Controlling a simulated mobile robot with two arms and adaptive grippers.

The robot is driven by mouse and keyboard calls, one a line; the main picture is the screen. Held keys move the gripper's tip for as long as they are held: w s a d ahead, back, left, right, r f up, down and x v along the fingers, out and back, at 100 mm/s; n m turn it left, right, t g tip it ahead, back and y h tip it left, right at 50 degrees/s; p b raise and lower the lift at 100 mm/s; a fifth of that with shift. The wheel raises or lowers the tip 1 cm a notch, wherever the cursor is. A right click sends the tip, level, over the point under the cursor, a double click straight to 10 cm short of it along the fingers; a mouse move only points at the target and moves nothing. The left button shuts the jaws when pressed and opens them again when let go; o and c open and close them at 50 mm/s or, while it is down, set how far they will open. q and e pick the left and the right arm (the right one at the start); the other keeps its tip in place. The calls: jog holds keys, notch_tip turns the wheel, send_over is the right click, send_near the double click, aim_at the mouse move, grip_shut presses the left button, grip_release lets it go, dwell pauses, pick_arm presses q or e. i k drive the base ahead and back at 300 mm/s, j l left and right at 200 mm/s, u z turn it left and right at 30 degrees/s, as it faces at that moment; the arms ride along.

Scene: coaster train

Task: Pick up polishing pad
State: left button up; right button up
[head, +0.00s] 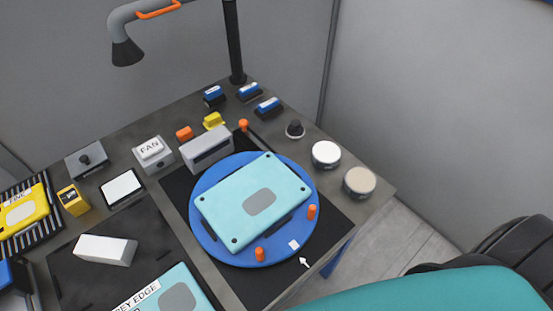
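No item in the head view is labelled as the polishing pad, and I cannot tell for sure which one it is. A small dark round piece with a knob (295,129) sits at the table's back right. Near it are a round tin with a white top (326,152) and a round tin with a beige top (359,181). Several blue blocks with dark bases, one of them here (268,107), lie at the back. A light-blue plate (235,212) with a grey oval lies on a blue round turntable (216,248). Neither gripper shows.
A grey box (206,149), a FAN switch (152,153), orange pegs (312,211) and a white block (105,249) crowd the table. A yellow plate (22,213) lies on a striped rack at left.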

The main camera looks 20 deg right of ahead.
aim_at(295, 130)
jog(key=l, duration=0.9)
jog(key=i+l, duration=0.15)
jog(key=l, duration=1.6)
jog(key=l+u, duration=0.75)
jog(key=k+l+u, duration=0.1)
jog(key=l+u, duration=0.3)
jog(key=k+l+u, duration=0.1)
jog(key=u, duration=0.25)
jog(key=l, duration=0.1)
